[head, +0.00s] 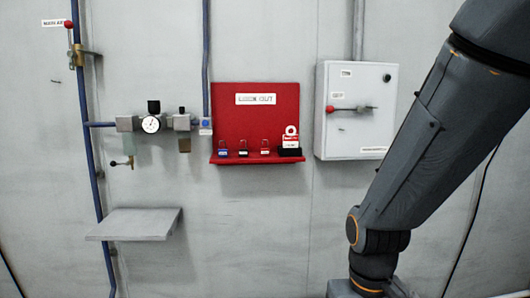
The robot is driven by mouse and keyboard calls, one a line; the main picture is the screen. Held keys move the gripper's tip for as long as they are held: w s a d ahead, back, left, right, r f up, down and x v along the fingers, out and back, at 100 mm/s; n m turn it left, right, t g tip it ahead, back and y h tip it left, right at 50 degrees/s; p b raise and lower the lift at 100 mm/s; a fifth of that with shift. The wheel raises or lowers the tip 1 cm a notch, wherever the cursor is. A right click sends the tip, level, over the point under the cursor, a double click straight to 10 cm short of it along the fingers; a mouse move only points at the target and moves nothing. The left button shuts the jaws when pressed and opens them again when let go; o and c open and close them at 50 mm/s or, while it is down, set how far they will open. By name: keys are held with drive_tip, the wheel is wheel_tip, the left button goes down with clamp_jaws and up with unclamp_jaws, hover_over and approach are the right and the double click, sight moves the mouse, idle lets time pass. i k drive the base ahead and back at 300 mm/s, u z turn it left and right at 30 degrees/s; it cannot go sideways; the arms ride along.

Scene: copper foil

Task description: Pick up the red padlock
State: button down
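The red padlock (265,151) stands upright on the narrow ledge of the red lockout board (229,115), its shackle upward. It is small in the head view and has a pale label band. To its left on the same ledge stand a dark padlock (243,152) and a blue padlock (223,152). My arm comes down the right side of the picture and leaves at the bottom edge. My gripper is not visible, so its opening cannot be seen.
White tags with red marking (290,140) stand in a black holder at the ledge's right end. A grey cabinet (350,135) with a red-knobbed handle is right of the board. Left are a gauge (151,124), blue pipes and a bare grey shelf (135,224). Wall below the board is clear.

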sight(265, 151)
drive_tip(key=u, duration=2.15)
drive_tip(key=i, duration=1.55)
drive_tip(key=z, duration=2.7)
